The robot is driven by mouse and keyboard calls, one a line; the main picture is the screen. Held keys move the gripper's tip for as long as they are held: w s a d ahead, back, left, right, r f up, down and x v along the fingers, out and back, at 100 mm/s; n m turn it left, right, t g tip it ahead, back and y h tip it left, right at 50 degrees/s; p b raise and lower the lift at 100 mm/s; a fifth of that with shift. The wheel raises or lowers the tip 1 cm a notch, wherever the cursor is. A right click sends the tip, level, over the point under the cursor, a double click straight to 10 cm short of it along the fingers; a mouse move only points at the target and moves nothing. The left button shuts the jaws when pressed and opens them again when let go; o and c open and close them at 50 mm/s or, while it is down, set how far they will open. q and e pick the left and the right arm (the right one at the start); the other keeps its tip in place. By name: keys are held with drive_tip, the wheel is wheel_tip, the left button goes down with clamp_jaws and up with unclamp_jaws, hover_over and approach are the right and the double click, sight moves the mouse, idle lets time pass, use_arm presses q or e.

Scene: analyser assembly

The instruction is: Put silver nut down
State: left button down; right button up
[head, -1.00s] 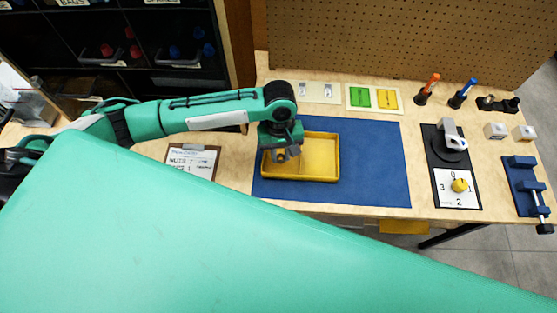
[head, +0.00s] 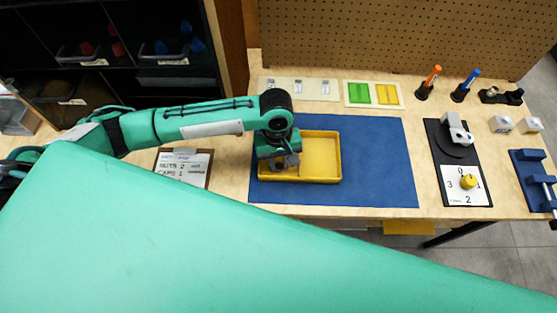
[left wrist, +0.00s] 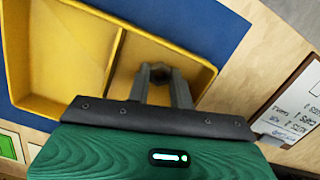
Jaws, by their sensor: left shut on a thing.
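The silver nut (left wrist: 160,73) shows in the left wrist view as a greyish hexagonal piece between my left fingertips. My left gripper (head: 285,162) is shut on it, over the left part of the yellow tray (head: 321,182) in the head view. In the left wrist view the gripper (left wrist: 162,76) reaches into the tray (left wrist: 60,55), on the right side of its divider. I cannot tell whether the nut touches the tray floor. The nut is hard to make out in the head view. My right gripper is not in view.
The tray lies on a blue mat (head: 378,150). A clipboard (head: 184,166) lies left of it. Behind are a pale plate with silver pieces (head: 300,88) and a green-and-yellow plate (head: 373,94). A black fixture with a dial (head: 457,160) stands at the right. The mat right of the tray is clear.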

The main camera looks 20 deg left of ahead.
use_arm(q)
drive_tip(key=c, duration=1.2)
unclamp_jaws()
drive_tip(key=shift+f, duration=0.1)
drive_tip(key=shift+c, duration=0.2)
wheel_tip(320, 180, up, 12)
drive_tip(key=w, duration=0.1)
drive_tip(key=shift+w+a, duration=0.3)
drive_tip(key=shift+a, duration=0.15)
